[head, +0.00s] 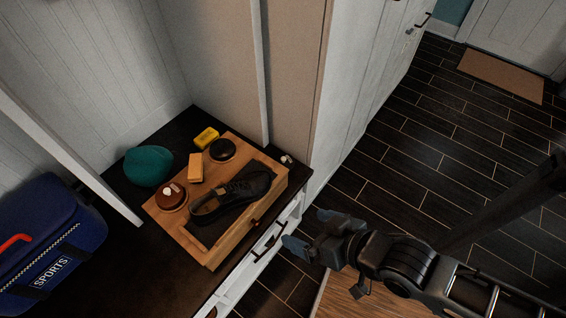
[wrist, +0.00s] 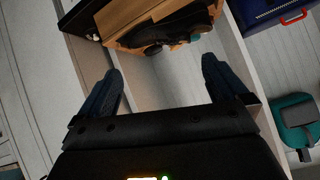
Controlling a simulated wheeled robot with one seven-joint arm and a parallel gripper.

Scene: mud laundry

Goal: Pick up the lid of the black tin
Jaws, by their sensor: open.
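The black tin (head: 222,149) is a small, round, dark tin at the back of the wooden shoe-care board (head: 208,246) in the head view. It looks covered by its dark lid, though the seam is too small to make out. My gripper (head: 304,243) is open and empty, in front of the bench and to the right of the board, well apart from the tin. In the wrist view my gripper (wrist: 163,88) has its fingers spread with nothing between them.
A black shoe (head: 238,195) lies on the board, with a brown tin (head: 172,199) and a tan block (head: 196,167). A yellow box (head: 206,138), a teal item (head: 148,166) and a blue sports bag (head: 45,235) are nearby. A tall panel (head: 292,80) rises behind the bench's right end.

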